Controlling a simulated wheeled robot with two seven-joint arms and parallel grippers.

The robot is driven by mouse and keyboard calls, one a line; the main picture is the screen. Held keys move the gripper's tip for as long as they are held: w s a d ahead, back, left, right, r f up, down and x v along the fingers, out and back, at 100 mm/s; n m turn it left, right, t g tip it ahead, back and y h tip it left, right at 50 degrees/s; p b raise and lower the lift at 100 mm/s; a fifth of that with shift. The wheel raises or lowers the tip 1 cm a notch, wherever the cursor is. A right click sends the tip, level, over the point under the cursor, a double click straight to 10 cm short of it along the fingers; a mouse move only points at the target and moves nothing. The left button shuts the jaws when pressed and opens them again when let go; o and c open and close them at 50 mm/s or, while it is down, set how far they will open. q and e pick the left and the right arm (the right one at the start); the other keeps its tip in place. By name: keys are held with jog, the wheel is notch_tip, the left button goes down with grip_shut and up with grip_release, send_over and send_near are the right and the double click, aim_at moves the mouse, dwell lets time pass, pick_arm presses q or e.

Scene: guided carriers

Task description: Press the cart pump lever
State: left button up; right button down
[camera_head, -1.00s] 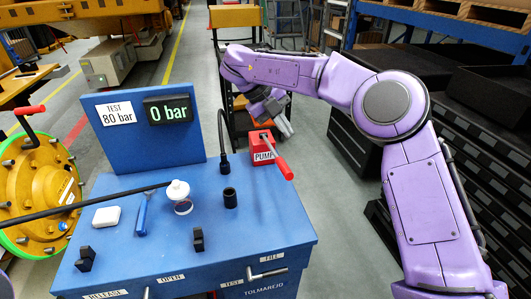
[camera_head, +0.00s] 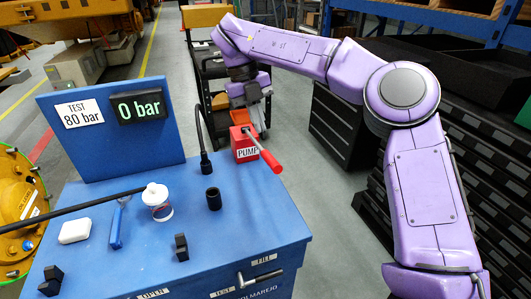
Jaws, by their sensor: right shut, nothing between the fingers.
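The red pump block (camera_head: 243,144) with a "PUMP" label stands at the back right of the blue cart (camera_head: 235,221). Its lever (camera_head: 265,153) has a red handle and slants down to the right, toward the front. My right gripper (camera_head: 256,124) is shut and empty, just behind and above the pump block. Its fingertips look close to the block and lever base; I cannot tell whether they touch. The gauge display (camera_head: 139,107) on the cart's back panel reads 0 bar. My left gripper is out of view.
A black hose (camera_head: 202,140) rises left of the pump. A yellow flanged wheel (camera_head: 15,210) stands left.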

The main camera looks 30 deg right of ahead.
aim_at(269, 157)
jog(key=x, duration=0.7)
jog(key=shift+s+f, duration=0.15)
jog(key=shift+f, duration=0.05)
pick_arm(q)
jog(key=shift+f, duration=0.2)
